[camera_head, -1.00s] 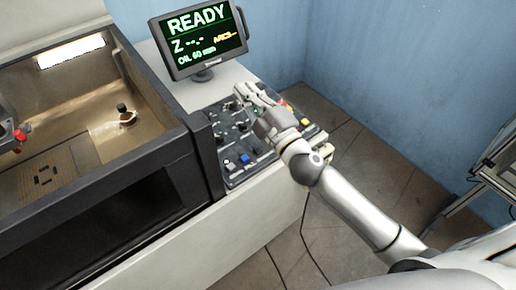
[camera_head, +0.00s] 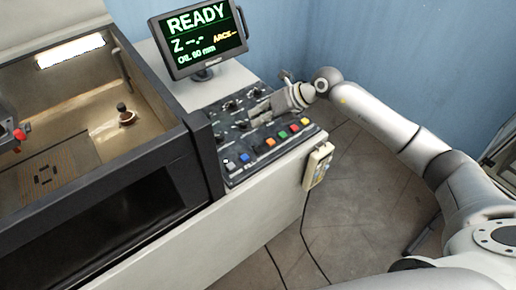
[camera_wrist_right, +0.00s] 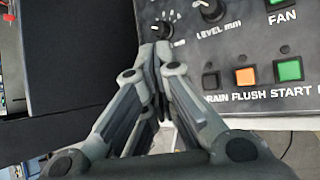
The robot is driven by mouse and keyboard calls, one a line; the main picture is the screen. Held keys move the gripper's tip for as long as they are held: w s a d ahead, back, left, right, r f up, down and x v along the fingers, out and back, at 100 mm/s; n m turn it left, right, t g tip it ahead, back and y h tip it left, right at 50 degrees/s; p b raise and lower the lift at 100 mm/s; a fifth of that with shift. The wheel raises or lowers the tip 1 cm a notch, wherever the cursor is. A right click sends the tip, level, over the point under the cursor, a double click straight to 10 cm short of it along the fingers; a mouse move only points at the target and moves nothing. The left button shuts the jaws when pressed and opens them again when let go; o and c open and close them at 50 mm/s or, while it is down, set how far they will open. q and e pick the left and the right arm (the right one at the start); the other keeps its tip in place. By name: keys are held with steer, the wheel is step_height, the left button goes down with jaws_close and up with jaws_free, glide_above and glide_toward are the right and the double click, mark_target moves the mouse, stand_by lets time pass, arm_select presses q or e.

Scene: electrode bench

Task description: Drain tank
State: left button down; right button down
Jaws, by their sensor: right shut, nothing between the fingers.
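The tank (camera_head: 66,128) is the open, lit well at the left of the head view, with a slotted plate in it. The control panel (camera_head: 233,172) lies to its right. My right gripper (camera_head: 256,110) is shut and empty over the panel's middle. In the wrist view its fingertips (camera_wrist_right: 155,48) are close to a small black knob (camera_wrist_right: 163,29); whether they touch is unclear. A black button (camera_wrist_right: 210,80) sits above a label whose visible part reads "RAIN", right of the fingers. The monitor (camera_head: 198,38) shows READY and an oil line, apparently 60 mm. My left gripper is out of view.
An orange FLUSH button (camera_wrist_right: 245,77) and a green START button (camera_wrist_right: 288,70) sit beside the black one. The LEVEL mm knob (camera_wrist_right: 211,10) is above. A cabled pendant (camera_head: 318,166) hangs on the bench's right side. The blue wall (camera_head: 400,60) stands behind my arm.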

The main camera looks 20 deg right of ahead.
mark_target(259, 146)
steer(key=shift+d+f, duration=0.1)
stand_by(0.3)
step_height(259, 146, down, 9)
steer(key=b, duration=0.6)
stand_by(1.3)
steer(key=shift+f+b, duration=0.25)
steer(key=shift+b, duration=0.15)
steer(key=shift+f+b, duration=0.35)
steer(key=shift+f, duration=0.15)
stand_by(0.5)
steer(key=shift+r, duration=0.1)
steer(key=shift+r+p, duration=0.7)
steer(key=shift+r, duration=0.15)
steer(key=shift+r, duration=0.1)
